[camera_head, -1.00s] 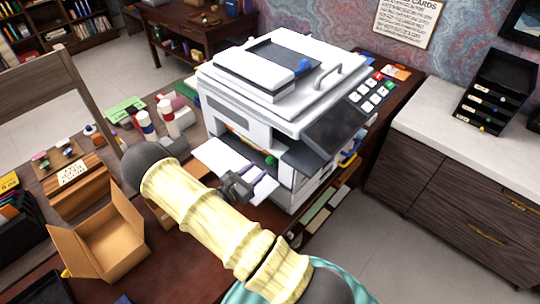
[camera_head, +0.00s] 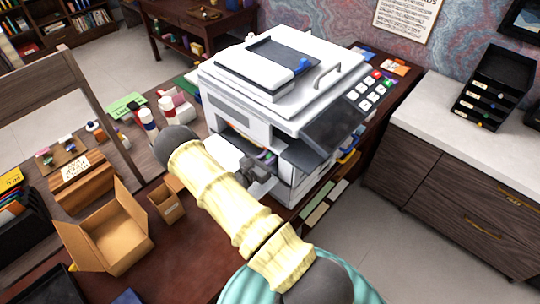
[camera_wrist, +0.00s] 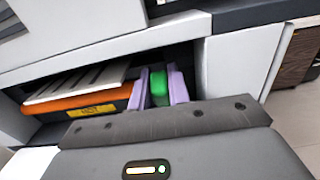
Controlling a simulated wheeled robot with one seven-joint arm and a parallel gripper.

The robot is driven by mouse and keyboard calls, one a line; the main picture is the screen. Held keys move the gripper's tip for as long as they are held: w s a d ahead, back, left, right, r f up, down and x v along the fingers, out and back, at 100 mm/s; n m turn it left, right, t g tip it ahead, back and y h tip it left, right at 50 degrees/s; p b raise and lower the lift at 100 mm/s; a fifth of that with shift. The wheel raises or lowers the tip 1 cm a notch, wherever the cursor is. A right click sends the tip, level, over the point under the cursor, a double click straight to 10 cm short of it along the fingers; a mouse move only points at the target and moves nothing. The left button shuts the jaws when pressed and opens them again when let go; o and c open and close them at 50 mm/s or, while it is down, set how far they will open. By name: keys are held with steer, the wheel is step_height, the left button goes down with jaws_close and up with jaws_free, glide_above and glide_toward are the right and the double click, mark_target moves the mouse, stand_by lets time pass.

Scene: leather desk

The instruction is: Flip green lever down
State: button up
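The green lever (camera_wrist: 158,86) sits inside the printer's front opening, beside an orange part. In the wrist view it shows between the two purple fingers of my gripper (camera_wrist: 160,80). The fingers stand apart, one on each side of the lever, with little gap visible; I cannot tell whether they touch it. In the head view my gripper (camera_head: 264,157) reaches into the front of the white printer (camera_head: 245,128), and the lever is mostly hidden there.
An orange part with a yellow label (camera_wrist: 95,110) lies left of the lever under a slatted light panel (camera_wrist: 80,82). The printer's white side wall (camera_wrist: 238,62) is close on the right. Open cardboard boxes (camera_head: 115,232) stand on the desk at left.

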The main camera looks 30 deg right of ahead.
steer(key=shift+f, duration=0.1)
jaws_close()
steer(key=shift+a+f+b, duration=0.15)
steer(key=shift+f+b, duration=0.1)
steer(key=shift+b, duration=0.5)
steer(key=shift+s+a+h+b, duration=0.15)
steer(key=shift+a+h+b, duration=0.05)
steer(key=shift+h+b, duration=0.5)
steer(key=shift+r+t, duration=0.15)
steer(key=shift+t, duration=0.15)
steer(key=o, duration=0.9)
jaws_free()
steer(key=shift+c, duration=0.2)
steer(key=shift+a, duration=0.1)
